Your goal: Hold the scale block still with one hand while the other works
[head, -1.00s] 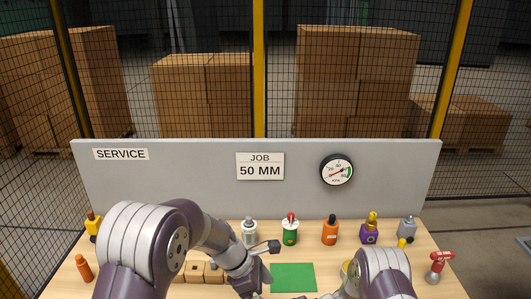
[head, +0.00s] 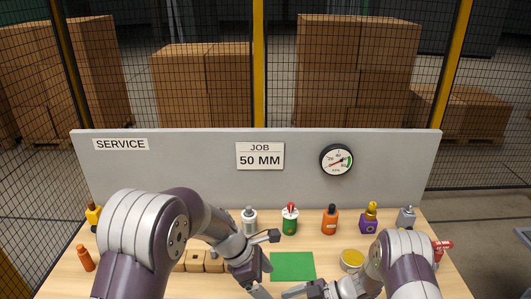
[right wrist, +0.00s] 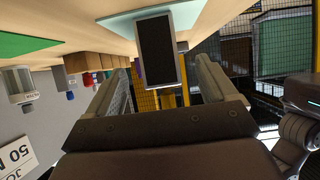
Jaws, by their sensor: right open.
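A dark rectangular block (right wrist: 160,50) with a grey edge shows between my right fingers in the right wrist view, against a pale teal plate (right wrist: 116,25). I cannot tell for sure that it is the scale block, and I cannot pick it out in the head view. My right gripper (right wrist: 168,92) is open, its fingers either side of the view; no contact with the block shows. In the head view my right gripper (head: 297,291) is low, right of my left gripper (head: 262,291). The left fingertips are at the bottom edge, and their grip is unclear.
A green mat (head: 293,266) lies ahead of the grippers. Wooden blocks (head: 205,261) sit left of my left wrist. A round yellow-topped tin (head: 351,260) stands by my right arm. Several bottles line the back under a grey panel (head: 200,180) with a gauge (head: 337,161).

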